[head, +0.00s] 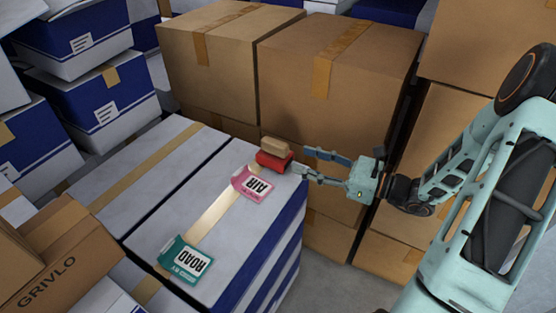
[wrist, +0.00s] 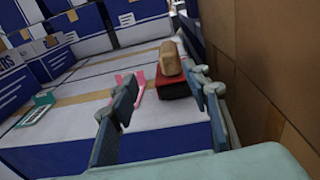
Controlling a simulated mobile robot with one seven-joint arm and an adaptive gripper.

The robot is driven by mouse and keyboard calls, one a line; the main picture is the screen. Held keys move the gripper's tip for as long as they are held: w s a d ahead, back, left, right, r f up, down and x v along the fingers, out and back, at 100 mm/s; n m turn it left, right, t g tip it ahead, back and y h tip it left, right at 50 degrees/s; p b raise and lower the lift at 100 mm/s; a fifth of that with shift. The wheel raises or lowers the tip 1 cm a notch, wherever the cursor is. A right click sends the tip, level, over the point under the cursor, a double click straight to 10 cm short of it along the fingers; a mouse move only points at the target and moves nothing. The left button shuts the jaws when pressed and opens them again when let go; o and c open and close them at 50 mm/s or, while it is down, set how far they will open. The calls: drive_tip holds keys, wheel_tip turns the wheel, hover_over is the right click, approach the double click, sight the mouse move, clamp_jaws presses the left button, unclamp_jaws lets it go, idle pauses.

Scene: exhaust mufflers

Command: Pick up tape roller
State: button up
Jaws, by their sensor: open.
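The tape roller (head: 274,162), a red body with a tan roll of tape, sits near the far right corner of a white and blue box top (head: 225,255). In the wrist view the tape roller (wrist: 172,80) lies ahead of the fingers, nearer the right one. My gripper (head: 302,165) is open and reaches in from the right, its fingertips close to the roller. In the wrist view my gripper (wrist: 160,100) has its fingers spread wide with nothing held. I cannot tell whether a finger touches the roller.
A pink AIR label (head: 253,184) lies just in front of the roller, and a green ROAD label (head: 185,262) lies nearer. Tall brown cartons (head: 345,75) stand behind, close to my gripper. Blue and white boxes (head: 90,95) are stacked at left.

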sight(275, 141)
drive_tip(key=shift+m+t, duration=0.4)
drive_tip(key=shift+t, duration=0.1)
drive_tip(key=b+x, duration=0.1)
drive_tip(key=x, duration=0.2)
drive_tip(key=b+x, duration=0.1)
drive_tip(key=x, duration=0.3)
drive_tip(key=w+x, duration=0.1)
drive_tip(key=x, duration=0.2)
drive_tip(key=shift+w+r+b, duration=0.15)
drive_tip(key=shift+w+b, duration=0.1)
drive_tip(key=shift+b, duration=0.15)
drive_tip(key=shift+d, duration=0.1)
clamp_jaws()
